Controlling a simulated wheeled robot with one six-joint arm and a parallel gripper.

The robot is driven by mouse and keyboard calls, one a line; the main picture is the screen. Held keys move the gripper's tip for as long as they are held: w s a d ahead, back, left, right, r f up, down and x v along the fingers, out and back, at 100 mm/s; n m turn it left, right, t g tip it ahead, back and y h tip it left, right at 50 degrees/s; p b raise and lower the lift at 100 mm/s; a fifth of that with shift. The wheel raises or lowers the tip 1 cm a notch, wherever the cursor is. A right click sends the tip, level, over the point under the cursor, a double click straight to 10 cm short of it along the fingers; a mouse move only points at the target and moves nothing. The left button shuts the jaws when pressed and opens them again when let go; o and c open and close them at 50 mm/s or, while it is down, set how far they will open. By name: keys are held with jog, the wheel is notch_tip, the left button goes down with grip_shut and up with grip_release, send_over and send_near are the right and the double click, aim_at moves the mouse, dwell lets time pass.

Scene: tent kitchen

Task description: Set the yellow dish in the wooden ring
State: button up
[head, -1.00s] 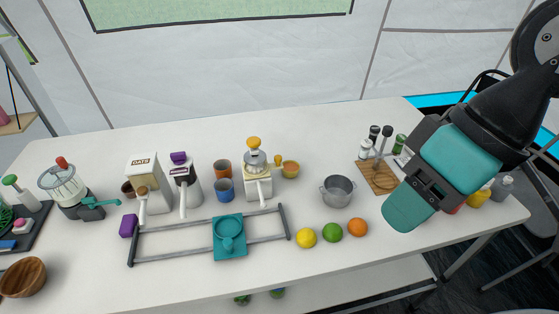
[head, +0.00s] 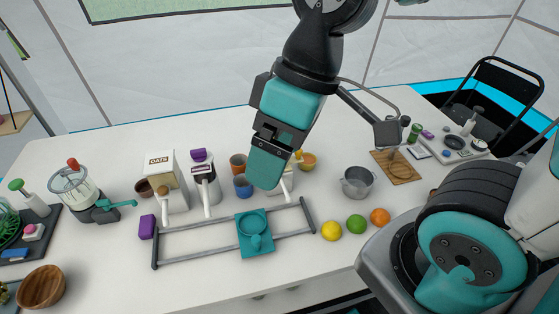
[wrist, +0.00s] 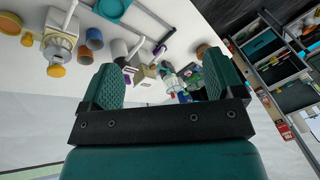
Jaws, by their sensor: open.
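The yellow dish (head: 308,164), a small mustard-yellow bowl with an orange-toned inside, stands on the white table right of my gripper. It also shows at the upper left of the wrist view (wrist: 9,24). The wooden ring (head: 400,172) appears to be the round rim on a wooden board at the right of the table. My gripper (head: 265,172) is open and empty, above the table left of the dish, hiding most of a cream dispenser. In the wrist view its two teal fingers stand wide apart (wrist: 163,82).
A grey pot (head: 357,184) stands between dish and board. A lemon (head: 331,231), lime (head: 356,224) and orange (head: 380,217) lie in front. Orange-brown (head: 238,163) and blue (head: 242,187) cups and dispensers stand left. A teal slider on grey rails (head: 255,243) lies at the front.

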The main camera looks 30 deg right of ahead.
jog(key=w+d+f+n+p, duration=0.15)
jog(key=w+d, duration=0.25)
jog(key=w, duration=0.5)
jog(key=n+h+p, duration=0.3)
jog(key=n, duration=0.5)
send_over(307, 159)
notch_tip(307, 159, down, 20)
jog(key=shift+w+r, duration=0.1)
jog(key=shift+d+f+p, duration=0.1)
jog(key=shift+f+p, duration=0.4)
jog(key=shift+f, duration=2.65)
jog(key=shift+c, duration=0.3)
jog(key=c, duration=1.1)
